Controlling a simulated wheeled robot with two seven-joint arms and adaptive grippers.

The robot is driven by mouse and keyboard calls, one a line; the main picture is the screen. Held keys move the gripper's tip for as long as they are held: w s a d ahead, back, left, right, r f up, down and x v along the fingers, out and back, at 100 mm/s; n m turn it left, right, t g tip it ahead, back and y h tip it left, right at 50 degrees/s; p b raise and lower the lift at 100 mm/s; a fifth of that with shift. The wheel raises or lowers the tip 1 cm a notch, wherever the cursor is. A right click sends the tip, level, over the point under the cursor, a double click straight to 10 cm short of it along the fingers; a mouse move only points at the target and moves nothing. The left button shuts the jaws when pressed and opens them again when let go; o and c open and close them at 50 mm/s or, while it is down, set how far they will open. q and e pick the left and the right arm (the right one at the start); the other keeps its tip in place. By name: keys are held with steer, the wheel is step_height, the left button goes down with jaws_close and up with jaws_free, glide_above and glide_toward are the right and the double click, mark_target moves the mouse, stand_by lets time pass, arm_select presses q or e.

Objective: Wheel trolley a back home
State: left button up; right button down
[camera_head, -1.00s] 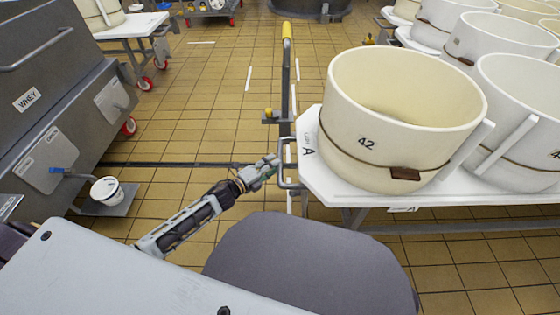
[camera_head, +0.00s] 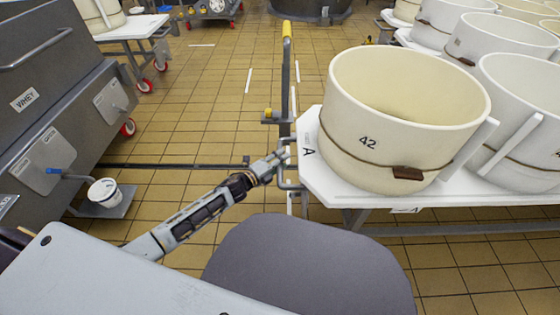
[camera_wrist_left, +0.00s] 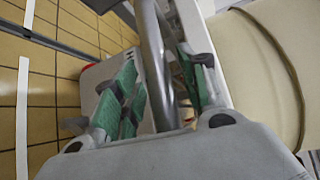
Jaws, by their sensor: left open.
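Trolley A (camera_head: 314,168) is a white-topped table at the right, with an "A" label on its near left corner. A cream mould marked 42 (camera_head: 365,143) stands on it. A grey tubular handle (camera_head: 283,184) sticks out from its left end. My left gripper (camera_head: 276,161) is at this handle, coming from the left. In the left wrist view the grey bar (camera_wrist_left: 152,55) runs between my open, green-padded fingers. The fingers look apart from it, though contact is hard to judge. My right gripper is in neither view.
A grey whey tank (camera_head: 45,110) stands at the left, with a white bucket (camera_head: 104,192) on a low plate beside it. Tiled floor (camera_head: 205,110) lies open between tank and trolley.

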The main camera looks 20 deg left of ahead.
arm_select(q)
jaws_close()
stand_by(0.5)
